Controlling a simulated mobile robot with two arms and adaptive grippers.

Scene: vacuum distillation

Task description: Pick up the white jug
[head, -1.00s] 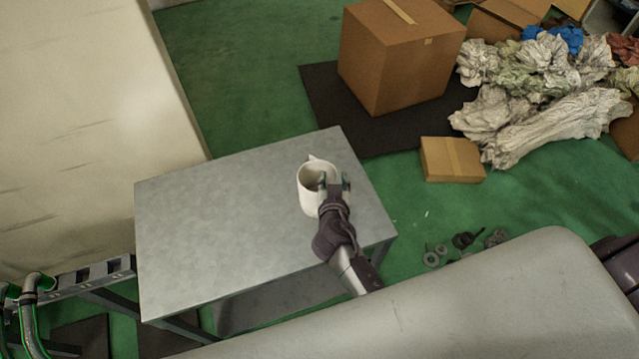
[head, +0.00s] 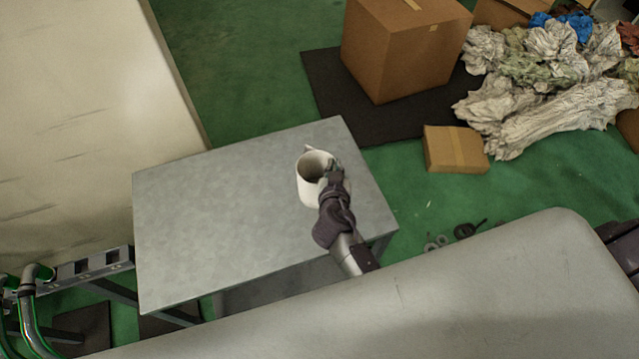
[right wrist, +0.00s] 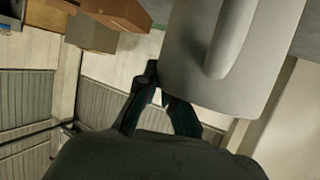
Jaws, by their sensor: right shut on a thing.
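The white jug (head: 308,190) is upright at the right part of the grey metal table (head: 220,215), its open mouth facing up. My right gripper (head: 333,176) is at the jug's right side, shut on it. In the right wrist view the jug (right wrist: 200,75) fills the upper right, with its handle in front of its wall. I cannot tell whether the jug's base touches the table. My left gripper is not in view.
The table's left and middle are bare. A large cardboard box (head: 400,50) on a dark mat, a small box (head: 455,149) and crumpled sheets (head: 550,100) lie on the green floor beyond. A pale grey surface (head: 420,290) runs along the front.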

